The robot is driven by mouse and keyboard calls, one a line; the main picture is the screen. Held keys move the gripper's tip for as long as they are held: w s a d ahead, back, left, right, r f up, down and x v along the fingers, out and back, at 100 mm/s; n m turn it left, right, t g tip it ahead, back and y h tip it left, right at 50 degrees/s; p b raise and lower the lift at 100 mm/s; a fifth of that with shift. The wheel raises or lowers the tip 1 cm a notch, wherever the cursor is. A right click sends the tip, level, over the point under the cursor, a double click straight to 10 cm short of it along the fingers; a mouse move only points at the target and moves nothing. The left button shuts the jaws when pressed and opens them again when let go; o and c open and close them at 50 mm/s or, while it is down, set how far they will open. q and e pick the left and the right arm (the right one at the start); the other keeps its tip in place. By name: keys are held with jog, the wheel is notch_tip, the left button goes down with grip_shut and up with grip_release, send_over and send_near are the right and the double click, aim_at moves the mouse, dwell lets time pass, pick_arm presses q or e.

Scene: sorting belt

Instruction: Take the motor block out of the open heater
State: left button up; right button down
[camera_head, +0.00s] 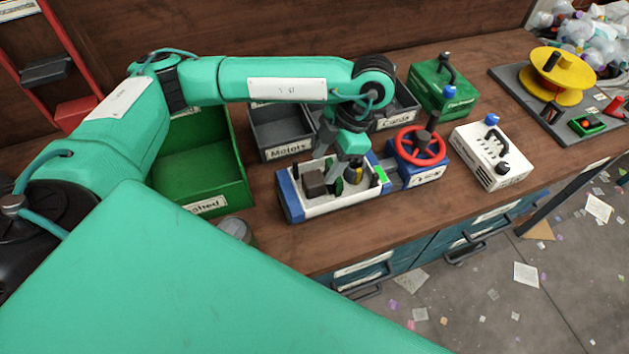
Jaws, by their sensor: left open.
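The open heater (346,205) is a white casing held between blue vise jaws, with its inside facing up. A brown-grey block (314,184), which looks like the motor block, sits in its left half. A dark round part (353,176) with a yellow mark and a thin green piece (338,188) sit further right inside. My left gripper (340,173) reaches down from above over the middle of the heater, right of the brown-grey block. It is open, and no part is visibly held. Its fingertips partly cover the heater's inside. My right gripper is not in view.
A red handwheel (418,146) stands at the vise's right end. Behind are the grey Motors bin (281,151) and Cards bin (392,122). A green bin (246,185) stands left. A closed white heater (491,156) and a green box (443,90) stand right.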

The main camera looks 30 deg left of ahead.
aim_at(316, 177)
pick_arm(q)
jog(key=shift+x, duration=0.9)
jog(key=shift+p+x, duration=0.45)
jog(key=shift+x, duration=2.15)
jog(key=shift+a+r, duration=0.1)
jog(key=c, duration=0.9)
jog(key=shift+c, duration=0.2)
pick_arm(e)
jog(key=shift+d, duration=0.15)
pick_arm(q)
jog(key=shift+r, duration=0.1)
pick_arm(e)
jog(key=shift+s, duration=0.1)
